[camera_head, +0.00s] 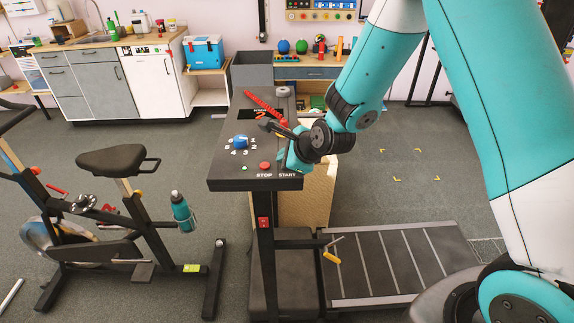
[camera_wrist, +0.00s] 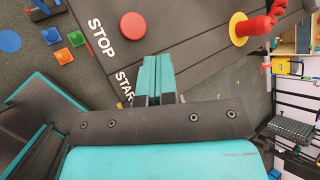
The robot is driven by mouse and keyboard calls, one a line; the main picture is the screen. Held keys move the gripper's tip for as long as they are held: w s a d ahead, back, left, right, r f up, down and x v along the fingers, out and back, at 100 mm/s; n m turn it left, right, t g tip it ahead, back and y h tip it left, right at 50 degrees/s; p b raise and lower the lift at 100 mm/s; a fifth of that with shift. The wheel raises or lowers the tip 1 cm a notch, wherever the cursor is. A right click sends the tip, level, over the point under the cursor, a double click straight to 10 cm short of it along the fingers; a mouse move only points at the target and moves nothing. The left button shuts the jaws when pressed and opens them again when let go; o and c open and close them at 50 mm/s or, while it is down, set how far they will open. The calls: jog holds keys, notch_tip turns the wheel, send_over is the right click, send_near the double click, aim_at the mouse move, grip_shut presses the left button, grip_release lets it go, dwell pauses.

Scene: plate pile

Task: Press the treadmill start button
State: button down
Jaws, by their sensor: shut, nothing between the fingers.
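The treadmill console (camera_head: 222,172) is a dark panel on a post. It carries a red STOP button (camera_head: 265,165) and white STOP and START labels. The STOP button also shows in the wrist view (camera_wrist: 133,26). My gripper (camera_head: 293,162) is over the console's right front part, just above the START label. In the wrist view, its teal fingers (camera_wrist: 157,60) are together and empty, beside the START label (camera_wrist: 124,86), covering part of it. The START button is not visible in either view, apparently behind my gripper. I cannot tell whether the fingertips touch the panel.
A blue dial (camera_head: 241,142) with numbers sits left of my gripper. The treadmill belt (camera_head: 390,262) lies below right. An exercise bike (camera_head: 112,160) stands left. Open floor lies behind the console at right.

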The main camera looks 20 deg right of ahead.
jog(key=shift+r+p, duration=0.65)
jog(key=shift+r, duration=0.1)
notch_tip(320, 180, up, 5)
jog(key=p, duration=0.4)
jog(key=shift+r, duration=0.1)
dwell(0.8)
